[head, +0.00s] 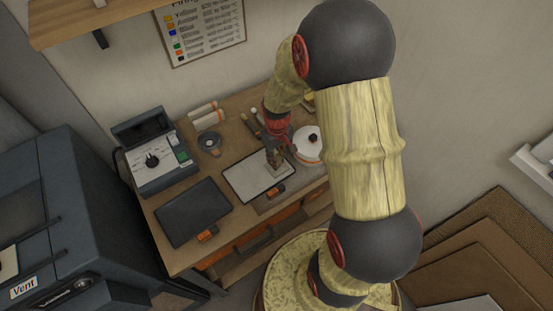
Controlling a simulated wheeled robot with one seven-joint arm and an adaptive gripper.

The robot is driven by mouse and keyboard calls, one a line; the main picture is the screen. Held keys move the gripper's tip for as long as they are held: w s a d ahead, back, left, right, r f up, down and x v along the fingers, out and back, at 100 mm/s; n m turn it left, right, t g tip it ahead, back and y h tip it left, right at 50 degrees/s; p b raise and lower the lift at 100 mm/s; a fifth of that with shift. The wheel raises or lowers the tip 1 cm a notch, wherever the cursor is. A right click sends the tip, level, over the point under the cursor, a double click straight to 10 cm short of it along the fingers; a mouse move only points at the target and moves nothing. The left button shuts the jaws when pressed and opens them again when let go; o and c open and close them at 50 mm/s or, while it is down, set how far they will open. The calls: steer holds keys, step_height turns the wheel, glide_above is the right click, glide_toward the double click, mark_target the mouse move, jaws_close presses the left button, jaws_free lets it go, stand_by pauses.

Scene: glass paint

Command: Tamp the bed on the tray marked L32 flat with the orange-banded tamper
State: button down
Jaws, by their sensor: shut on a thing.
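My gripper (277,151) is over the right part of a dark-rimmed tray with a pale bed (247,178) on the workbench. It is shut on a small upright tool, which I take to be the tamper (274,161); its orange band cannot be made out. The tool's foot is at the bed's right side, and I cannot tell whether it touches. An orange tag (277,190) is at this tray's front edge, its writing too small to read. A dark, empty-looking tray (192,213) lies to the left with another orange tag (207,234), also unreadable.
Behind the trays are a small round jar (210,142) and pale rolls (206,115). A white round vessel (307,147) with a dark knob stands right of my gripper. A dark kiln-like cabinet (75,215) is at left.

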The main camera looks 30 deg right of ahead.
steer(key=shift+f, duration=0.1)
steer(key=shift+f, duration=0.15)
steer(key=shift+f, duration=0.3)
stand_by(1.2)
steer(key=shift+r+p, duration=0.65)
steer(key=shift+r, duration=0.5)
steer(key=shift+s+a, duration=0.15)
steer(key=shift+a, duration=3)
